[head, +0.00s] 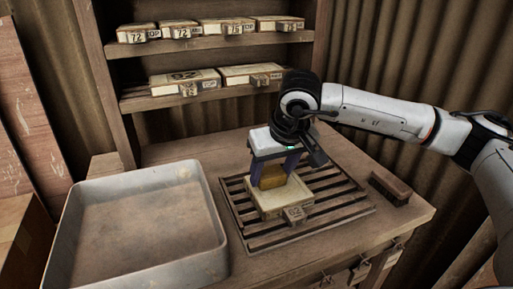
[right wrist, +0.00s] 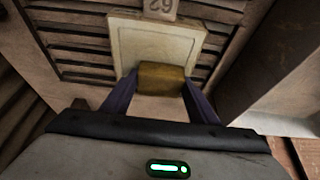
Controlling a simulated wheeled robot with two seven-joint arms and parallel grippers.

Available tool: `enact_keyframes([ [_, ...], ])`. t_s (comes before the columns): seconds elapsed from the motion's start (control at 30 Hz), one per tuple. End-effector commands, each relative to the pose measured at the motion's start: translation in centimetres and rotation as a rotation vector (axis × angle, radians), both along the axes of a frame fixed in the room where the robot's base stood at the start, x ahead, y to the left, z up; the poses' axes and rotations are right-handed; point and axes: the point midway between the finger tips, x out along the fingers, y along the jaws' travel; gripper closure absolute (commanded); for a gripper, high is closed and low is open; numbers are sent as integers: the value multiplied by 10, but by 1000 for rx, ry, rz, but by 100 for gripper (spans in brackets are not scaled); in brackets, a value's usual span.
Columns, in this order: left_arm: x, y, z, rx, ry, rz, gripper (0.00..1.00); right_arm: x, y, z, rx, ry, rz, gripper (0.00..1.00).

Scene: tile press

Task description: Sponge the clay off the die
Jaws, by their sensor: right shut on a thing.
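The die (head: 287,203) is a cream, flat block with a numbered tag at its front, lying on a slatted wooden rack. It also shows in the right wrist view (right wrist: 150,42), with its recessed face up. My right gripper (head: 272,172) is shut on a yellow-brown sponge (head: 272,178) over the die's rear part. The sponge sits between the two purple fingers in the right wrist view (right wrist: 162,76). I cannot tell whether the sponge touches the die's face. No clay stands out clearly on the die. My left gripper is not in view.
A large grey tray (head: 75,240) stands left of the slatted rack (head: 343,204). A dark brush (head: 390,188) lies to the right on the bench. Shelves behind hold several numbered dies (head: 185,82). Bare bench shows at the front right.

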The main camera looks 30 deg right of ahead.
Motion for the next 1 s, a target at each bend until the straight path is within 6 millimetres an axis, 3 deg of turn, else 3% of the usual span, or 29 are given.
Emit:
enact_keyframes([
  [0.4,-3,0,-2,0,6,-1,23,-3,31,-1,1,2,-12,64],
  [0.53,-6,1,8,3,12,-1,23,-3,29,25,1,-4,-15,64],
  [1.0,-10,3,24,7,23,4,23,-4,28,66,0,-1,-16,64],
])
